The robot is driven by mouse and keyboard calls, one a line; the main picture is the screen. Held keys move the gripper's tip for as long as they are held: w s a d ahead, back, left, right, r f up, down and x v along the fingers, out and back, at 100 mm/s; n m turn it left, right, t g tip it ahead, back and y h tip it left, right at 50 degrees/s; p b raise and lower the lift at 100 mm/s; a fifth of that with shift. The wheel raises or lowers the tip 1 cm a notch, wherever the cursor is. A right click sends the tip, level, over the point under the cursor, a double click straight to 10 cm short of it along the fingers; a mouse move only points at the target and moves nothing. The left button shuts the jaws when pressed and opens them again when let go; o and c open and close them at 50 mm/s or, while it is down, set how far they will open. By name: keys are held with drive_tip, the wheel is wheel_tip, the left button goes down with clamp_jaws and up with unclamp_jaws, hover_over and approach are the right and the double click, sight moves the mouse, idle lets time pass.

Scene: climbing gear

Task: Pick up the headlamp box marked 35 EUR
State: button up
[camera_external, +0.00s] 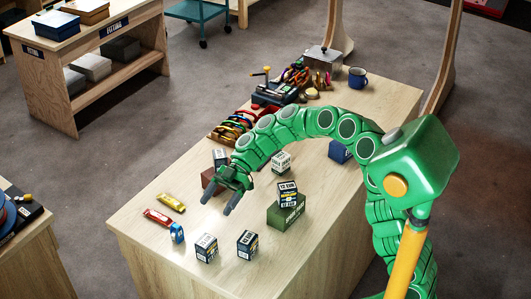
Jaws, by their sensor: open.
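Several small dark-and-white headlamp boxes stand on the wooden bench. Two are at the front, a left one (206,248) and a right one (247,244). One box (287,194) stands on a green block (285,215). Another box (281,162) stands behind it, and one more (220,158) stands by a reddish-brown block (208,178), partly behind my gripper. The price figures are too small to read surely, so I cannot tell which is marked 35 EUR. My gripper (217,206) is open and empty above the bench, left of the green block, fingers pointing down-left.
Red (158,217) and yellow (171,203) tools and a small blue item (177,233) lie at the left. A blue block (339,151) is partly behind my arm. Colourful gear (232,125) and a blue mug (357,77) fill the back. The bench's front right is clear.

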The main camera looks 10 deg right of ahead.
approach(209, 236)
drive_tip(key=x, duration=0.4)
drive_tip(key=shift+s+d, duration=0.1)
drive_tip(key=shift+s, duration=0.3)
drive_tip(key=shift+f, duration=0.15)
drive_tip(key=shift+x, duration=3.9)
drive_tip(key=shift+w, duration=0.2)
drive_tip(key=shift+c, duration=0.4)
drive_tip(key=c, duration=1)
drive_tip(key=shift+c, duration=0.2)
